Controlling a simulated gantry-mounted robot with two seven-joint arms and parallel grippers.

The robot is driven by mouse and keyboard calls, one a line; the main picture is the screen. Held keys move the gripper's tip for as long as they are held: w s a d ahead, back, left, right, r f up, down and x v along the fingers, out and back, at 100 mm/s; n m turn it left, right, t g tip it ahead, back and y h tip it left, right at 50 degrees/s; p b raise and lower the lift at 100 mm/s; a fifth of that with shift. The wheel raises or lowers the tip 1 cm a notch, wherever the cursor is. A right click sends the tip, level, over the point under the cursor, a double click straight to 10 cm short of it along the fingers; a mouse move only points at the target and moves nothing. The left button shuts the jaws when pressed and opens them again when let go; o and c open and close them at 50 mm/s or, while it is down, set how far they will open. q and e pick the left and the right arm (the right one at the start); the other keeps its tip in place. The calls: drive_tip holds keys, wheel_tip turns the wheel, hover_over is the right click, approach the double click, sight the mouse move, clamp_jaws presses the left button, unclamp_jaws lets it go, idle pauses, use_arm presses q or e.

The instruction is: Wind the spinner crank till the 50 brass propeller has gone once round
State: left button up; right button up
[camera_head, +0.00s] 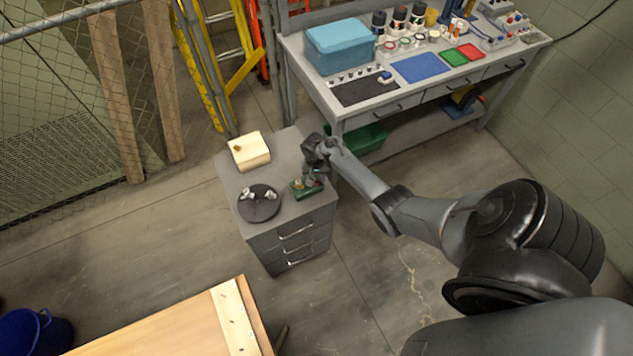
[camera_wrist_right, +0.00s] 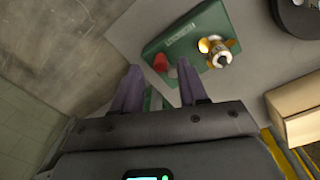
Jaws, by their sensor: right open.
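The spinner is a small green box (camera_head: 303,191) on the grey drawer cabinet's top, near its right edge; it also shows in the right wrist view (camera_wrist_right: 213,25). The brass propeller (camera_wrist_right: 218,49) sits on it, with a pale hub. A red knob (camera_wrist_right: 160,62), seemingly the crank's, is at the box's near corner. My right gripper (camera_wrist_right: 159,67) is open, with its two fingertips on either side of the red knob; contact cannot be told. In the head view my right gripper (camera_head: 314,180) is over the spinner and partly hides it. My left gripper is not in view.
The cabinet (camera_head: 270,155) also holds a round black stand (camera_head: 259,206) with small parts and a cream block (camera_head: 249,151). A workbench (camera_head: 345,107) with a blue box (camera_head: 340,46) stands behind. A wooden table (camera_head: 170,325) is at the front left. Open floor lies right of the cabinet.

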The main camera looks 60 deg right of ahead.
drive_tip(key=shift+f, duration=1.1)
clamp_jaws()
